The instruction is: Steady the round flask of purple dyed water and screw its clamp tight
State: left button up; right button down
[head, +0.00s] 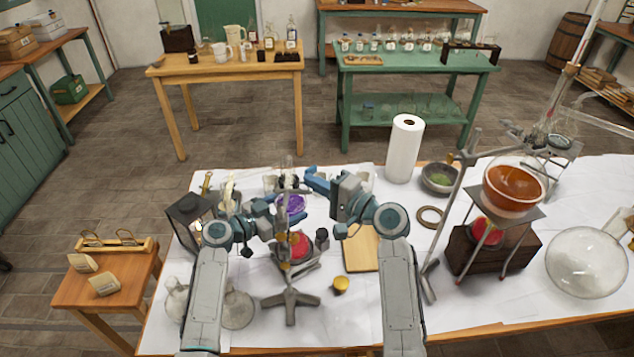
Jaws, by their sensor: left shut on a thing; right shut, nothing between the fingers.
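The round flask of purple dyed water (292,205) is at the middle of the near table, held above a red-topped burner (298,245) on a dark stand with a metal foot (290,300). Its glass neck rises toward the clamp (289,183), whose screw is too small to make out. My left gripper (280,211) reaches in from the left and is shut on the flask's side; its fingertips are partly hidden. My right gripper (311,180) is shut and empty, up and right of the flask, close to the clamp. Whether it touches the clamp I cannot tell.
A paper towel roll (404,149) stands behind my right arm. A wooden board (361,249) and a yellow-topped item (341,284) lie near the stand. A lantern (190,213) stands left.

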dwell(0.5)
jog(key=v, duration=1.1)
jog(key=shift+s, duration=0.2)
jog(key=c, duration=1.5)
grip_release()
jog(key=shift+s+d, duration=0.15)
jog(key=shift+d, duration=0.2)
jog(key=o, duration=0.4)
jog(key=shift+n, duration=0.5)
jog(key=shift+o, duration=0.5)
jog(key=shift+n, duration=0.6)
jog(key=w+a+n, duration=0.2)
jog(key=w+n, duration=0.1)
jog(key=n, duration=0.1)
jog(key=w+a+n+t+h, duration=0.1)
jog(key=w+a+n, duration=0.2)
jog(key=w+n, duration=0.1)
jog(key=w+a+n+t+h, duration=0.1)
jog(key=w+a+n, duration=0.2)
jog(key=n, duration=0.3)
jog(key=shift+w+a+r, duration=0.1)
jog(key=shift+w+r, duration=0.05)
